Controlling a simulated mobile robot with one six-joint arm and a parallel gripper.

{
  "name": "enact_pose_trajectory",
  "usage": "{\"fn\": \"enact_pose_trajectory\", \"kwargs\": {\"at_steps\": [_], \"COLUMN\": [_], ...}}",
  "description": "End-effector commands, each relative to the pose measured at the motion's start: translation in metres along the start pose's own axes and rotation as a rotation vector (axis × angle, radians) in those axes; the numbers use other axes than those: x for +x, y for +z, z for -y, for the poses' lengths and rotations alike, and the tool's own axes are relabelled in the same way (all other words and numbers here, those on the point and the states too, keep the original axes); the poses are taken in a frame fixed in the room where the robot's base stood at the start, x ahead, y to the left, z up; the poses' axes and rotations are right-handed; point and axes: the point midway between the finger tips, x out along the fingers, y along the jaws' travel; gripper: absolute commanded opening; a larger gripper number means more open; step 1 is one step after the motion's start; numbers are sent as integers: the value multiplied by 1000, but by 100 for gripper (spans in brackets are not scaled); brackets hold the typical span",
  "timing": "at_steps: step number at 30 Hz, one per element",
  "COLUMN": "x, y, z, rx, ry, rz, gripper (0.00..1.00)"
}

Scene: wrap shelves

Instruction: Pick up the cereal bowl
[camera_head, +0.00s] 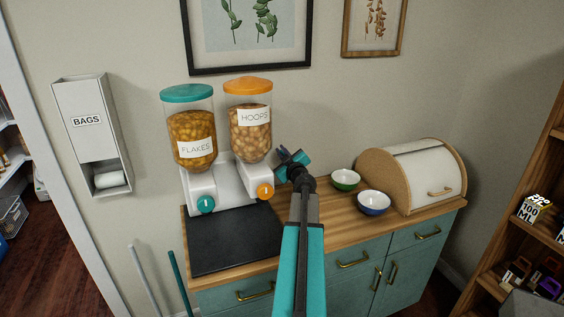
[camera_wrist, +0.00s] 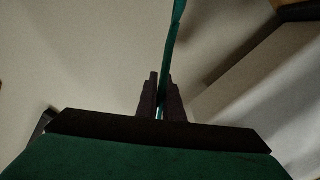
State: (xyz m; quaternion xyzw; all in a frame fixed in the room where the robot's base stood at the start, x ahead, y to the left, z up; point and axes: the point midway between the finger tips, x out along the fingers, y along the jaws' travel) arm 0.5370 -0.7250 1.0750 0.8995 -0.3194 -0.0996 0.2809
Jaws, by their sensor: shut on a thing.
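A green bowl (camera_head: 345,179) with a pale inside and a blue bowl (camera_head: 373,202) with a pale inside stand upright on the wooden counter, right of my arm. My gripper (camera_head: 293,163) is raised above the counter, left of both bowls and apart from them. In the wrist view my gripper (camera_wrist: 162,78) is shut on a thin green strip (camera_wrist: 172,38) that rises between the fingers. Its full shape is hidden, and I cannot tell whether it is a bowl's wall.
Flakes (camera_head: 191,136) and hoops (camera_head: 250,122) dispensers stand left of my gripper, close to it. A bread box (camera_head: 428,180) stands behind the bowls at right. A dark mat (camera_head: 232,240) lies at the counter's left. A bag holder (camera_head: 90,130) hangs on the wall.

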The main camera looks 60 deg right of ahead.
Motion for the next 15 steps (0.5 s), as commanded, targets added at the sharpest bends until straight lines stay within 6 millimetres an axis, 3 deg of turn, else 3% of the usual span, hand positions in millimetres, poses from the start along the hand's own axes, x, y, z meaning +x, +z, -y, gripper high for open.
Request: {"fn": "enact_pose_trajectory", "kwargs": {"at_steps": [15], "x": [0], "y": [28], "z": [19], "rx": [2], "ry": [0], "rz": [0], "gripper": [0]}}
